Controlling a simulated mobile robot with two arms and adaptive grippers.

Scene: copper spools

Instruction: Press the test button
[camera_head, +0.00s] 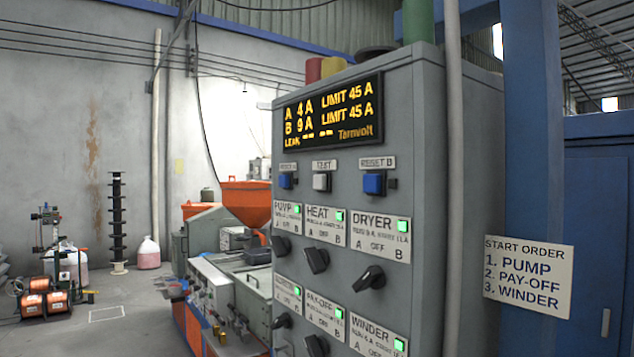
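The test button (321,182) is a pale grey-white square button under a "TEST" label (324,165) on the front of a grey control cabinet (425,200). It sits between two blue buttons, the left reset button (286,181) and the reset B button (373,184). Above them an amber display (333,113) reads A 4 A and B 9 A, each with LIMIT 45 A, and LEAK with dashes. Neither of my grippers is in view, and nothing covers the button.
Below are rotary switches such as the dryer knob (369,279), with several lit green lamps. A grey vertical pipe (452,180) runs along the cabinet's right side. A start order sign (527,275) is at right. Orange-hoppered machinery (246,205) stands left; open floor lies further left.

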